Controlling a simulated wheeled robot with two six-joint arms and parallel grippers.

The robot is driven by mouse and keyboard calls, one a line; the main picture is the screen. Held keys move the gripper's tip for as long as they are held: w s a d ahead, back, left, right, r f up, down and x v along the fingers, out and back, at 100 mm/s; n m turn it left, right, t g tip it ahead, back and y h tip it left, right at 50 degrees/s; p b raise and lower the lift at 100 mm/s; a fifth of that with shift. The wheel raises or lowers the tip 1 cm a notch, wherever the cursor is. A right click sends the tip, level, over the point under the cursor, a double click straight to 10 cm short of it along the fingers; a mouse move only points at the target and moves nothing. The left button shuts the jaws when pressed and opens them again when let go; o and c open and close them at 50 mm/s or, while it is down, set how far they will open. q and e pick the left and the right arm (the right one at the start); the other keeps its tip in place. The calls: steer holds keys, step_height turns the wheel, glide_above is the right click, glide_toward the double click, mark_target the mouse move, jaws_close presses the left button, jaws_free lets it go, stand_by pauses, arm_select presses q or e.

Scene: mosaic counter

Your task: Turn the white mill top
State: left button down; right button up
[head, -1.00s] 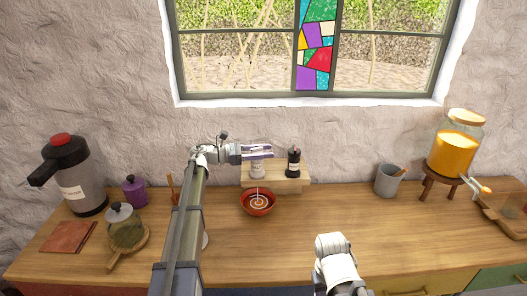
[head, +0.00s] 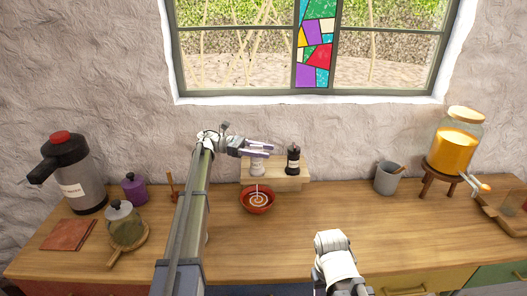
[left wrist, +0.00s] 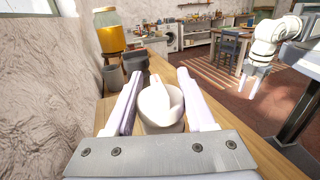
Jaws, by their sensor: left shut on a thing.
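The white mill (head: 257,168) stands upright on a small wooden riser at the back of the counter. My left gripper (head: 266,149) reaches it from the left, its pale purple fingers at the height of the mill top. In the left wrist view, the rounded white mill top (left wrist: 160,106) sits between the two fingers, and my left gripper (left wrist: 160,100) is shut on it. The fingers partly hide the top in the head view. My right arm shows at the lower middle of the head view, but its gripper cannot be made out.
A black mill (head: 293,161) stands close to the right on the wooden riser (head: 290,184). A red bowl (head: 257,203) with a white spiral sits in front. A grey cup (head: 387,179) and a juice dispenser (head: 454,150) stand farther right. The front middle counter is clear.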

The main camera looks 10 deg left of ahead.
arm_select(q)
steer(key=shift+c, duration=1.2)
jaws_free()
